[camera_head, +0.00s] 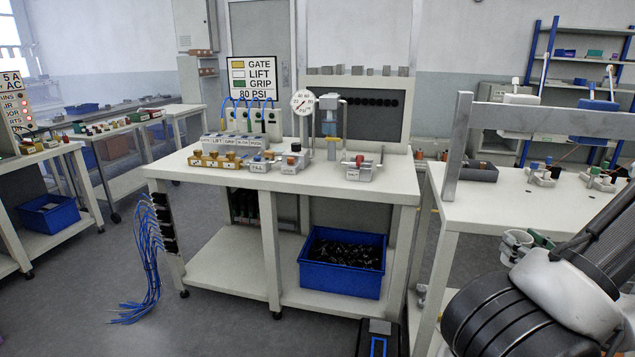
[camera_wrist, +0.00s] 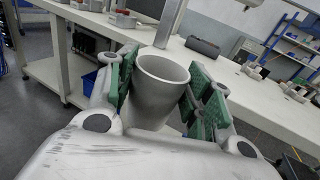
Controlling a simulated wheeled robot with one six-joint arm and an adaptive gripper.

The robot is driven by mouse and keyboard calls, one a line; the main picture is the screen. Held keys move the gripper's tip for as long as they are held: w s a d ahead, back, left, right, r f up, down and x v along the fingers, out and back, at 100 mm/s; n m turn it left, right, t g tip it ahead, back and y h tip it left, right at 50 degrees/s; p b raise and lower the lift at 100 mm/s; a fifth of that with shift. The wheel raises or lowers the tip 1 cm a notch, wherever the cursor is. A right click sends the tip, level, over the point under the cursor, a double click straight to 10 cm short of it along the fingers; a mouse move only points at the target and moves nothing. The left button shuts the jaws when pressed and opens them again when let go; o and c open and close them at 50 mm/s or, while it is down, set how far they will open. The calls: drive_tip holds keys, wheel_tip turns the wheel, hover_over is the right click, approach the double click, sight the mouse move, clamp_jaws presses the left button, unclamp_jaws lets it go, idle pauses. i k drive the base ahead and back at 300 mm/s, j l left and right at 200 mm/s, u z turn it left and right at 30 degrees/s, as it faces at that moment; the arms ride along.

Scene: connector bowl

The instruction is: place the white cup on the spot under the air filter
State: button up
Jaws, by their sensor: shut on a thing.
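The white cup (camera_wrist: 152,100) is between the green-padded fingers of my gripper (camera_wrist: 165,92) in the wrist view, with its open rim facing up and toward the camera. My gripper is shut on it. In the head view my gripper (camera_head: 528,246) is at the lower right, beside the right-hand table and well away from the air filter; the cup is only partly seen there. What looks like the air filter (camera_head: 330,124), with a blue bowl, hangs on a stand at the back of the middle table. A small grey and yellow part (camera_head: 332,149) is below it. The spot itself is too small to make out.
The middle table (camera_head: 400,190) carries a round gauge (camera_head: 303,102), valve blocks (camera_head: 362,169) and blue hoses. A blue bin (camera_head: 340,284) sits on its lower shelf. The right-hand table (camera_head: 500,205) has a metal post (camera_head: 457,145) at its near-left corner. Floor shows between the tables.

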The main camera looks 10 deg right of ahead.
sight(328, 165)
drive_tip(key=i+j+u, duration=0.15)
drive_tip(key=i+u, duration=0.3)
drive_tip(key=i+l+u, duration=0.1)
drive_tip(key=i+u, duration=0.4)
drive_tip(key=i, duration=0.2)
drive_tip(key=i+j+z, duration=0.1)
drive_tip(key=i+z, duration=0.15)
drive_tip(key=i, duration=0.2)
drive_tip(key=i+j+z, duration=0.25)
drive_tip(key=i, duration=0.2)
drive_tip(key=i+j+z, duration=0.25)
drive_tip(key=i+z, duration=0.2)
drive_tip(key=i+j+z, duration=0.5)
drive_tip(key=k+l, duration=0.1)
